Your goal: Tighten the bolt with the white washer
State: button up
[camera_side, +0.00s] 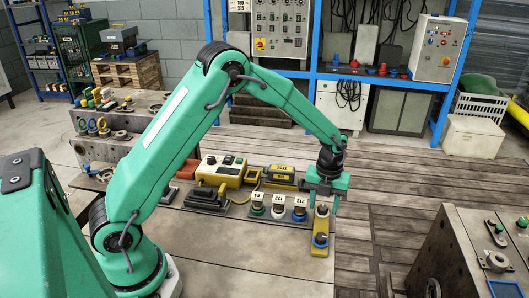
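Three small labelled posts stand in a row on the bench. The left one has a green ring (257,212) at its foot, the middle one a white washer (278,215), the right one a blue ring (299,217). Bolt details are too small to make out.
A yellow control box (222,170) and a yellow-black case (281,174) lie behind the posts. A black-and-yellow device (206,197) lies left of them. A metal block (483,250) with small parts stands at the right. The bench front is clear.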

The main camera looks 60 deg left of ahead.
aim_at(323, 207)
jog(key=shift+r, duration=0.1)
jog(key=shift+r, duration=3.8)
